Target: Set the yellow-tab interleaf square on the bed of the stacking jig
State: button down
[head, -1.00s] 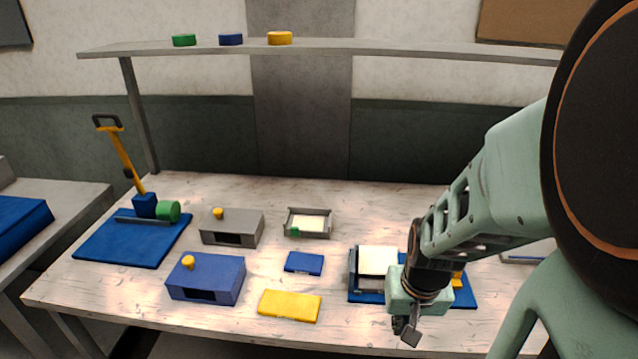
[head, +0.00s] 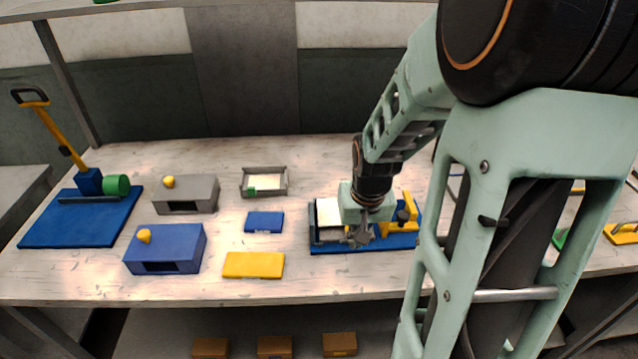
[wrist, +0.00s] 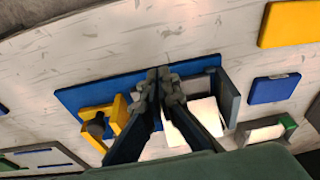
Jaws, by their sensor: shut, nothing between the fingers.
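The stacking jig has a blue base (head: 335,249), grey walls and a yellow clamp part (head: 410,211) at its right end. A white sheet (head: 329,211) lies in the jig; it also shows in the wrist view (wrist: 203,117), partly behind my fingers. I cannot make out a yellow tab on it, so I cannot tell whether it is the yellow-tab interleaf. My gripper (head: 362,238) is over the jig, between the sheet and the clamp part. In the wrist view my fingers (wrist: 160,84) are together and empty, hiding the middle of the jig.
A grey tray (head: 264,194) holds a white sheet with a green tab. A small blue block (head: 264,222), a yellow block (head: 253,265), blue box (head: 165,248) and grey box (head: 186,194) stand left of the jig. A lever press on a blue plate (head: 82,220) is far left.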

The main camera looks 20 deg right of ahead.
send_over(351, 255)
jog(key=w, duration=0.3)
jog(key=shift+s+d+f+p, duration=0.2)
jog(key=shift+d+f+p, duration=0.15)
jog(key=shift+f, duration=0.1)
jog(key=shift+f+b, duration=0.3)
jog(key=shift+b, duration=0.1)
jog(key=shift+s, duration=0.1)
jog(key=shift+s+a, duration=0.2)
jog(key=shift+s, duration=0.5)
jog(key=shift+s+a, duration=0.2)
jog(key=shift+s, duration=0.45)
jog(key=shift+w, duration=0.1)
jog(key=shift+p+v, duration=0.75)
jog(key=shift+v, duration=0.05)
jog(key=shift+w+f, duration=0.1)
jog(key=shift+w, duration=0.15)
